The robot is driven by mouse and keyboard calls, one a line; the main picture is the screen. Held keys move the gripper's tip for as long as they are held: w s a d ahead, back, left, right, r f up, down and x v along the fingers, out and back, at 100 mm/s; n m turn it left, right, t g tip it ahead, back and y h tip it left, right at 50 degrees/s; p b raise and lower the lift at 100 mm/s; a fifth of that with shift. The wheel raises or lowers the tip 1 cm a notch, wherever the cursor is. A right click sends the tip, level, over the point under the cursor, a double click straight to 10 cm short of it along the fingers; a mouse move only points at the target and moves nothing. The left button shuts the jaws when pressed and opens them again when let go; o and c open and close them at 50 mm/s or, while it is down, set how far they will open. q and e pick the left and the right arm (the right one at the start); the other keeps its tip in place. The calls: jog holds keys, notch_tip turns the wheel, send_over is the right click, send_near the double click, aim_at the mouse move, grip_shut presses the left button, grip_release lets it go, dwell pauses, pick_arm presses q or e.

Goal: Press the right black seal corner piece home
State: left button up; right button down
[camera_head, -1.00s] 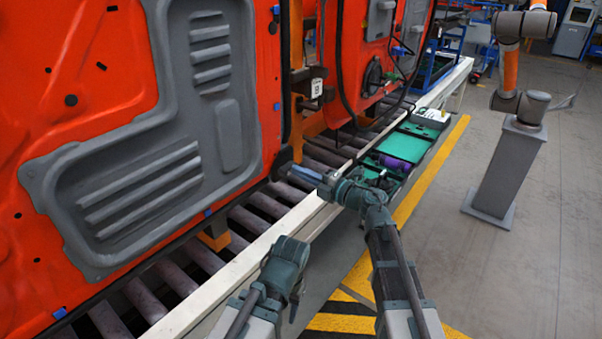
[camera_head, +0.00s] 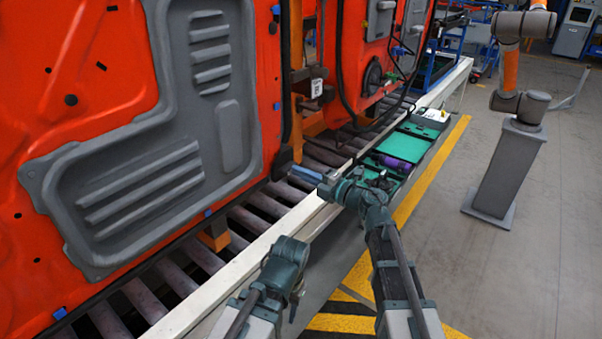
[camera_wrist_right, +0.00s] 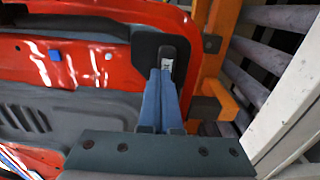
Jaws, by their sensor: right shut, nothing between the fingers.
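The black seal corner piece (camera_wrist_right: 147,47) sits at the lower corner of the red door in the right wrist view, with a grey oval part on its face. My right gripper (camera_wrist_right: 166,68) is shut and empty, its blue fingers together and their tips at the grey oval. I cannot tell whether they touch it or how deep the piece sits. In the head view the right gripper (camera_head: 302,172) reaches the door's lower right corner. My left gripper (camera_head: 286,262) is held low in front of the conveyor; its fingers are hidden.
The red door (camera_head: 100,60) with its grey panel (camera_head: 150,195) stands over the roller conveyor (camera_head: 205,255). A white rail (camera_head: 235,272) runs along the conveyor. Green trays (camera_head: 404,146) lie beyond my right arm. A grey pedestal with a robot arm (camera_head: 505,165) stands at right.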

jog(key=shift+w+a, duration=0.2)
jog(key=shift+a, duration=0.05)
dwell(0.4)
jog(key=v, duration=0.7)
dwell(0.6)
jog(key=v, duration=1.4)
